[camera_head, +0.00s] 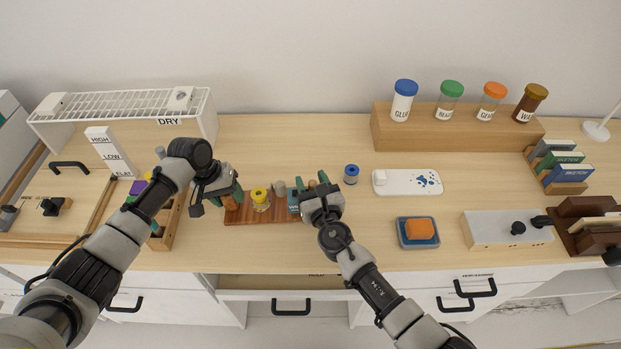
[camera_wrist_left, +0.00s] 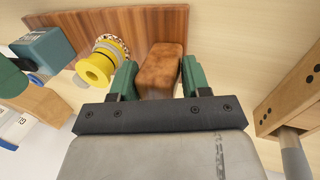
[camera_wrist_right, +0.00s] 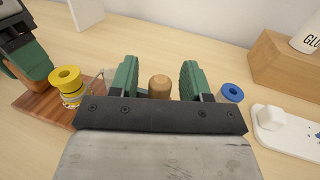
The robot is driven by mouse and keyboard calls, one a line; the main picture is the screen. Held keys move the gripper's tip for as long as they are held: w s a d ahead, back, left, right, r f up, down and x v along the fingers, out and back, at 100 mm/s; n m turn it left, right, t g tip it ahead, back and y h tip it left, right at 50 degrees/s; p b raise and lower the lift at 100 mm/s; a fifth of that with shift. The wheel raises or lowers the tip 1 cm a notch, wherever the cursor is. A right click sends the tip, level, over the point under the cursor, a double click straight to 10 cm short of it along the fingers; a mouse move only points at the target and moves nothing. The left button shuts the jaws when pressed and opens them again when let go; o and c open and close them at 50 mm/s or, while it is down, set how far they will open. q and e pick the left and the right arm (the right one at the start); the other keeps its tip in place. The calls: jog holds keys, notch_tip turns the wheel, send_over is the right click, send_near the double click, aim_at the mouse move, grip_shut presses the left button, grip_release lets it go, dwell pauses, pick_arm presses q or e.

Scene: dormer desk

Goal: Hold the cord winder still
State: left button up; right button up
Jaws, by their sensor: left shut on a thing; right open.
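The cord winder is a reddish-brown board (camera_head: 262,213) on the desk, with a yellow spool (camera_head: 259,196) on it. A brown block (camera_wrist_left: 160,70) stands at the board's left end. My left gripper (camera_head: 227,188) is shut on this block, its green fingers on either side in the left wrist view. A teal block (camera_head: 293,201) sits near the board's right end, partly hidden by my right gripper. My right gripper (camera_head: 317,187) is open. In the right wrist view a round wooden knob (camera_wrist_right: 160,86) shows between its fingers, apart from both; its lower part is hidden.
A blue spool (camera_head: 351,173) stands right of my right gripper. Beyond are a white tray (camera_head: 392,188), an orange sponge (camera_head: 420,229) and a wooden rack (camera_head: 385,133) of jars. A white drying rack (camera_head: 205,118) stands at the back left. Bare desk lies behind the winder.

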jog(key=shift+w+a, duration=0.15)
jog(key=shift+w, duration=0.3)
grip_shut()
jog(key=shift+w+n+y, duration=0.1)
jog(key=shift+n+y, duration=0.3)
jog(key=y, duration=0.1)
jog(key=n+g, duration=0.1)
jog(key=y, duration=0.1)
jog(key=shift+w+a+r+n+y, duration=0.2)
jog(key=shift+w+a+n+y, duration=0.1)
jog(key=n+g+y, duration=0.2)
jog(key=a+n+g+y, duration=0.1)
jog(key=g+y, duration=0.1)
jog(key=shift+w+n, duration=0.3)
jog(key=shift+w, duration=0.1)
jog(key=n+g+y, duration=0.1)
jog(key=g, duration=0.1)
jog(key=a+n+g+y, duration=0.1)
jog(key=n+g+y, duration=0.1)
jog(key=shift+w+f+g, duration=0.2)
jog(key=shift+g, duration=0.1)
jog(key=shift+a+f+n+g+y, duration=0.15)
jog(key=shift+n+g+y, duration=0.1)
jog(key=shift+n+g, duration=0.4)
jog(key=shift+a+r+n+g+y, duration=0.1)
jog(key=shift+a+n+g+y, duration=0.1)
jog(key=shift+n+g, duration=0.4)
jog(key=shift+a+f+n+g+y, duration=0.1)
jog(key=shift+n+g+y, duration=0.2)
jog(key=shift+g, duration=0.55)
